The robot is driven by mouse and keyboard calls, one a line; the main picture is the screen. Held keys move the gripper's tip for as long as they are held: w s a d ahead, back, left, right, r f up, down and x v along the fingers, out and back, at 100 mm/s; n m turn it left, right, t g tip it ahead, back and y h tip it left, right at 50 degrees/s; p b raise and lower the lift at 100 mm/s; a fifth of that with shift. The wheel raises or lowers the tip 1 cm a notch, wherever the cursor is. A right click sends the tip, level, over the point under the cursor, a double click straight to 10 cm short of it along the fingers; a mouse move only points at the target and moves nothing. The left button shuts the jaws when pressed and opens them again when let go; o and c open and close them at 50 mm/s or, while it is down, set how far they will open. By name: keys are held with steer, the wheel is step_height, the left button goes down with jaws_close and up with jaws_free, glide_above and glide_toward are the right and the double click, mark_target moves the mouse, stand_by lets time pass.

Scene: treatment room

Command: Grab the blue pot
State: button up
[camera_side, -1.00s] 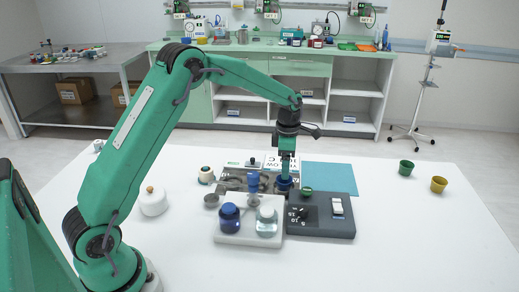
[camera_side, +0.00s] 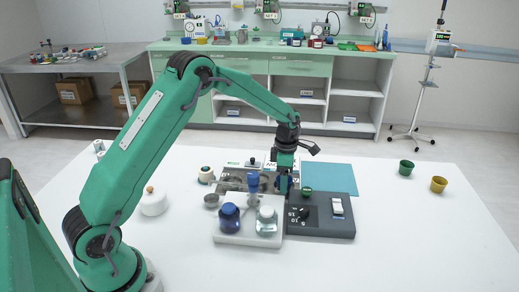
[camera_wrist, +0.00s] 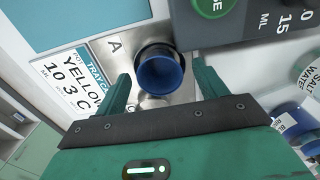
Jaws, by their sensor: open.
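The blue pot (camera_wrist: 162,74) stands open side up on the metal tray (camera_wrist: 183,110), near a card marked A, in the wrist view. My gripper (camera_wrist: 161,76) is open, with one green finger on the left of the pot and one on the right. Gaps show between the fingers and the pot, so it is not held. In the side view, my gripper (camera_side: 284,178) is low over the tray area, behind the blue-lidded bottles, and mostly hides the pot.
A dark grey device (camera_side: 325,218) with a green knob stands close to the right. A white block with a dark blue bottle (camera_side: 228,217) and a clear bottle (camera_side: 267,220) is in front.

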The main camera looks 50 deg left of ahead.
steer(key=c, duration=1)
steer(key=shift+r, duration=0.15)
steer(key=shift+r, duration=0.4)
step_height(320, 180, up, 3)
steer(key=shift+r, duration=0.15)
steer(key=s+d+r, duration=0.4)
steer(key=d+r, duration=0.2)
steer(key=d, duration=0.4)
steer(key=shift+s+d+r, duration=0.35)
steer(key=shift+s, duration=0.05)
